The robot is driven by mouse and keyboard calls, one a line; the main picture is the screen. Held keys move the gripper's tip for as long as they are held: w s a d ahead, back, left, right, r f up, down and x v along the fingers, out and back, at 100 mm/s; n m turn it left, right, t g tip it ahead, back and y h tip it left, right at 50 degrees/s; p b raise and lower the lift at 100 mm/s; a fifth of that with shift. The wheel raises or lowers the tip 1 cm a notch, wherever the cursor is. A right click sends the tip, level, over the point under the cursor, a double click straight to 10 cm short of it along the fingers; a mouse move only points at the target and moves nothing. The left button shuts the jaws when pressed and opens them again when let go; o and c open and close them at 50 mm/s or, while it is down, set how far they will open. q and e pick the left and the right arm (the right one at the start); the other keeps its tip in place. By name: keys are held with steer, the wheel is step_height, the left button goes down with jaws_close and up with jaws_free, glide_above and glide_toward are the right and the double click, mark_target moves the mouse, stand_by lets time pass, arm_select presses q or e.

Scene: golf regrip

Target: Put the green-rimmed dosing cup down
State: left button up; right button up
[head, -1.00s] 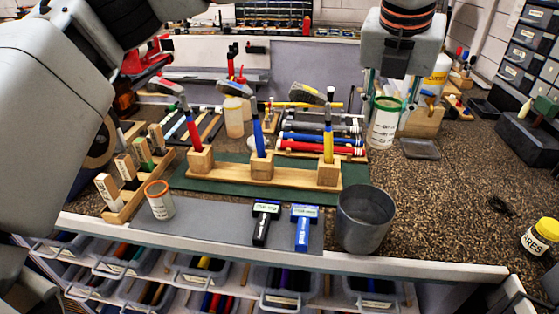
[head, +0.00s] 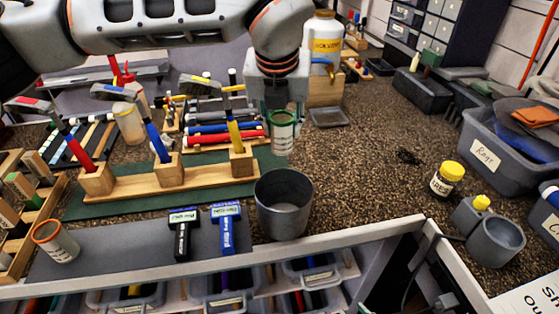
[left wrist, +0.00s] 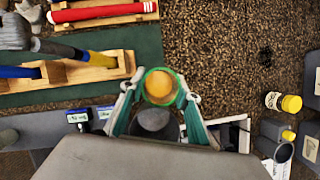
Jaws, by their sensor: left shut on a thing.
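The green-rimmed dosing cup (head: 282,137) is a white, printed cup, held upright just behind and above the grey metal cup (head: 283,205) in the head view. My left gripper (head: 281,113) is shut on it near the rim. In the left wrist view the green-rimmed cup (left wrist: 160,86) sits between the fingers with amber contents. The metal cup's opening shows next to it there. A clear gap below the held cup cannot be made out. My right gripper is not in view.
A wooden stand (head: 130,184) with several upright hammers is to the left on a green mat. An orange-rimmed cup (head: 55,242) stands at the left front. A yellow-lidded jar (head: 447,179) and a grey bin (head: 500,150) are right. The speckled worktop between is mostly clear.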

arm_select(q)
step_height(320, 180, down, 10)
steer(key=shift+f+p, duration=0.1)
steer(key=shift+p, duration=0.25)
steer(key=shift+f, duration=0.15)
steer(key=o, duration=1.1)
